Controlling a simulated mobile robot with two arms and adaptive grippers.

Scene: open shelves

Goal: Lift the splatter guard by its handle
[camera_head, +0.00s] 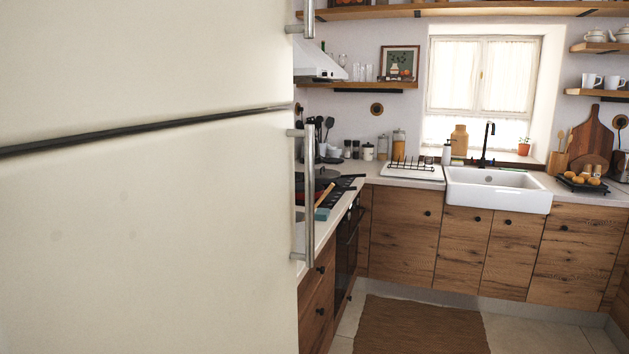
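On the stove at the left counter, in the head view, lies a flat dark round thing (322,173). It may be the splatter guard, but it is small and partly hidden by the fridge edge, so I cannot tell for sure. I cannot make out its handle. A stick-like wooden piece (325,194) shows in front of it, beside a small teal item (321,213). Neither of my grippers shows in this view.
A large cream fridge (150,230) with metal handles fills the left side, close to me. Wooden cabinets (400,235) and a white sink (497,190) stand at the back. A brown rug (420,325) lies on the otherwise clear floor.

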